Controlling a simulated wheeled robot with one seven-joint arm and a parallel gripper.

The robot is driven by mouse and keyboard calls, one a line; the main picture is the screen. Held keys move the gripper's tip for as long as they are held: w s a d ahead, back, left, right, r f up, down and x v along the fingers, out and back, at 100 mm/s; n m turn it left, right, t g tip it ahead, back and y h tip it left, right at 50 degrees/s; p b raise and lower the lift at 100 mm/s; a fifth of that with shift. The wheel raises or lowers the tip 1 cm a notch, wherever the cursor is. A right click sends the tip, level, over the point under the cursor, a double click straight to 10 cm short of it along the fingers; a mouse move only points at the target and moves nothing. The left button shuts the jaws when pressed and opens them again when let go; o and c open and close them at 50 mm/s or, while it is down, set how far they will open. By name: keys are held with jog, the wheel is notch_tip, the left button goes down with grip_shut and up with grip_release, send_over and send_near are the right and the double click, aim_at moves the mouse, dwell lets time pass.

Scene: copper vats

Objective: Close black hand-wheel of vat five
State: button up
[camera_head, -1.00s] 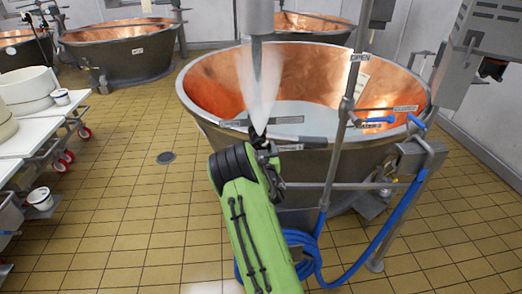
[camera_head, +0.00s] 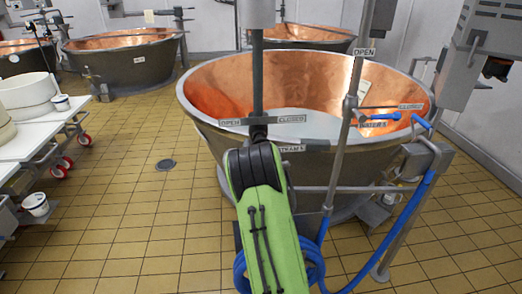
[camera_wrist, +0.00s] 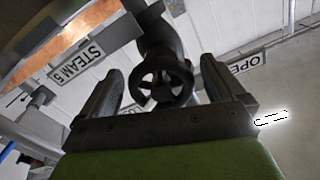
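The black hand-wheel (camera_wrist: 162,82) of the valve shows in the wrist view, round and spoked, on a dark valve body. A "STEAM 5" label (camera_wrist: 80,60) is to its left. My gripper (camera_wrist: 160,78) is open, with one dark finger on each side of the wheel. I cannot tell whether either finger touches it. In the head view my arm hides the wheel and gripper. There, the OPEN (camera_head: 232,122) and CLOSED (camera_head: 292,119) plates flank the dark vertical pipe (camera_head: 257,80) in front of the copper vat (camera_head: 215,95).
A grey post (camera_head: 347,110) stands right of my arm, with a blue-handled water valve (camera_head: 385,117) and its own plates. A blue hose (camera_head: 395,235) hangs below. A white table (camera_head: 20,150) with red-wheeled legs is at left. Tiled floor (camera_head: 130,220) is clear between.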

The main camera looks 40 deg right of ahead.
jog(key=b+v, duration=0.7)
jog(key=v, duration=0.8)
jog(key=shift+s+a, duration=0.25)
jog(key=shift+a, duration=0.1)
